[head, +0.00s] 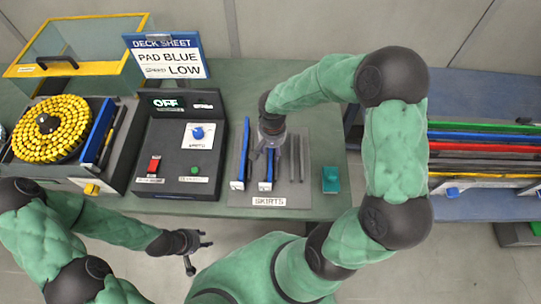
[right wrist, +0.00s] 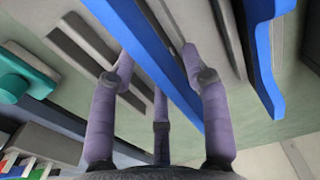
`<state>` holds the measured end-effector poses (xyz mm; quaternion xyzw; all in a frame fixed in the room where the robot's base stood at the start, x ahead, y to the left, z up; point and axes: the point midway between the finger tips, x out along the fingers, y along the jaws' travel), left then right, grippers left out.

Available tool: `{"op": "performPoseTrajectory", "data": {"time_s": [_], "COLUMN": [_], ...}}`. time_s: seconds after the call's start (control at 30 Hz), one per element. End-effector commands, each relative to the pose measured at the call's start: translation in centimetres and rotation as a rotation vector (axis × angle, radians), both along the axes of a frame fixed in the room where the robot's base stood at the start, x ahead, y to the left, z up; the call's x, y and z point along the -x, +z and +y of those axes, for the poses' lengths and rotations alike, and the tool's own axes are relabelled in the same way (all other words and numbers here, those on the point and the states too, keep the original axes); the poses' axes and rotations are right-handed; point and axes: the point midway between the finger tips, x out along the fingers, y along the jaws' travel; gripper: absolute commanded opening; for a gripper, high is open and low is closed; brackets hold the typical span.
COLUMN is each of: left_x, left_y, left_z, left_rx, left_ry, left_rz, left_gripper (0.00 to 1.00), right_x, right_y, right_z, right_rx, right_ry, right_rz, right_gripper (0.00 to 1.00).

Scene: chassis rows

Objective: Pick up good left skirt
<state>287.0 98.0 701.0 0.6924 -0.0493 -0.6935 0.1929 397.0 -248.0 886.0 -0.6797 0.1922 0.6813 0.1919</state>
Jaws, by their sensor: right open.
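Two blue skirts with small white tags at their near ends stand on the grey skirts board: a left one (head: 245,155) and a right one (head: 269,172). My right gripper (head: 268,148) is above the right blue skirt and partly hides it. In the right wrist view, its open fingers (right wrist: 158,72) straddle this blue skirt (right wrist: 150,50); I cannot tell whether they touch it. The other blue skirt (right wrist: 262,60) shows to the right there. My left gripper (head: 203,241) is open and empty, in front of the bench's front edge. I cannot read the skirt tags.
Dark grey bars (head: 296,158) stand right of the blue skirts, then a teal block (head: 331,179). Left are a black control box (head: 180,150), a yellow reel (head: 50,128) and a sign (head: 168,56). A rack of coloured strips (head: 484,138) is at the right.

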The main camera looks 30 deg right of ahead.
Motion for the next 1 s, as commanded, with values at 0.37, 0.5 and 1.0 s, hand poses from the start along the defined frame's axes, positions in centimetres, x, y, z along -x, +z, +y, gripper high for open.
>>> {"op": "performPoseTrajectory", "data": {"time_s": [0.37, 0.5, 1.0], "left_x": [0.0, 0.0, 0.0], "left_y": [0.0, 0.0, 1.1], "left_z": [0.0, 0.0, 0.0], "left_rx": [0.000, 0.000, 0.000], "left_ry": [0.000, 0.000, 0.000], "left_rz": [0.000, 0.000, 0.000], "left_gripper": [0.40, 0.40, 0.40], "right_x": [-0.1, -0.1, -0.2], "right_y": [0.0, 0.0, 3.3], "right_z": [0.0, -0.1, -0.1], "right_rx": [0.000, 0.001, 0.001], "right_ry": [0.000, 0.000, 0.000], "right_rz": [-0.002, -0.003, -0.008], "right_gripper": [0.03, 0.00, 0.00]}}
